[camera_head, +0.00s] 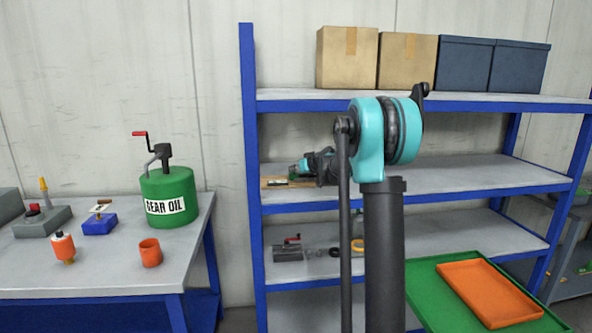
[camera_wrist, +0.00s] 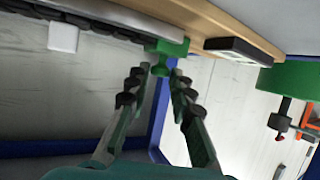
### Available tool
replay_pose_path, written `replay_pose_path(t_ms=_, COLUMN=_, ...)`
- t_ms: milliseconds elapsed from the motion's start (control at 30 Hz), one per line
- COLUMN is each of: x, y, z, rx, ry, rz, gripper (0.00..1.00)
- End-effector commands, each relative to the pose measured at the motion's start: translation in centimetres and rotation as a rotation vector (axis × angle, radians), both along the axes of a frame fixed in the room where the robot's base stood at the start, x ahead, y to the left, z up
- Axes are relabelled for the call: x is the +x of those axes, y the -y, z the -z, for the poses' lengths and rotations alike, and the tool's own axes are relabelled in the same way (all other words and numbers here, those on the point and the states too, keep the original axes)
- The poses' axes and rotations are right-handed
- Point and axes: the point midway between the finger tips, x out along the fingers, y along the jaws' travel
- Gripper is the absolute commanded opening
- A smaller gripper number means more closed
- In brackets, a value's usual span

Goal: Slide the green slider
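The green slider (camera_wrist: 168,48) sits on a dark toothed rail (camera_wrist: 95,22) along a wooden board (camera_wrist: 215,22) in the wrist view. My gripper (camera_wrist: 160,76) is open, with a finger on either side of the slider's lower stem. The stem lies at or just beyond the fingertips; I cannot tell whether they touch it. In the head view my gripper (camera_head: 307,164) is small and dark at the left end of the middle shelf, by the wooden board (camera_head: 271,182). My arm hides part of that shelf.
A black box with a light label (camera_wrist: 237,48) is on the board beside the slider. The blue-framed shelf rack (camera_head: 252,130) has an upright left of my gripper. The green gear oil can (camera_head: 168,185) stands on the left table. Lower shelf holds small parts (camera_head: 288,252).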

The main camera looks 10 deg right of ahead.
Motion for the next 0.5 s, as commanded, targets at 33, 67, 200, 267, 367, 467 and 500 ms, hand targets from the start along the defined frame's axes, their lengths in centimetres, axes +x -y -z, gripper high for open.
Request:
replay_pose_path(t_ms=33, x=0.00, y=0.01, z=0.00, rx=0.000, ry=0.000, rz=0.000, gripper=0.13)
replay_pose_path(t_ms=67, x=0.00, y=0.01, z=0.00, rx=0.000, ry=0.000, rz=0.000, gripper=0.09)
replay_pose_path(t_ms=200, x=-0.01, y=0.02, z=-0.01, rx=0.000, ry=0.000, rz=0.000, gripper=0.00)
replay_pose_path(t_ms=267, x=-0.01, y=0.02, z=-0.01, rx=0.000, ry=0.000, rz=0.000, gripper=0.00)
replay_pose_path(t_ms=367, x=-0.01, y=0.02, z=-0.01, rx=0.000, ry=0.000, rz=0.000, gripper=0.00)
replay_pose_path(t_ms=467, x=-0.01, y=-0.10, z=-0.01, rx=0.000, ry=0.000, rz=0.000, gripper=0.00)
replay_pose_path(t_ms=500, x=-0.01, y=-0.44, z=-0.01, rx=0.000, ry=0.000, rz=-0.001, gripper=0.00)
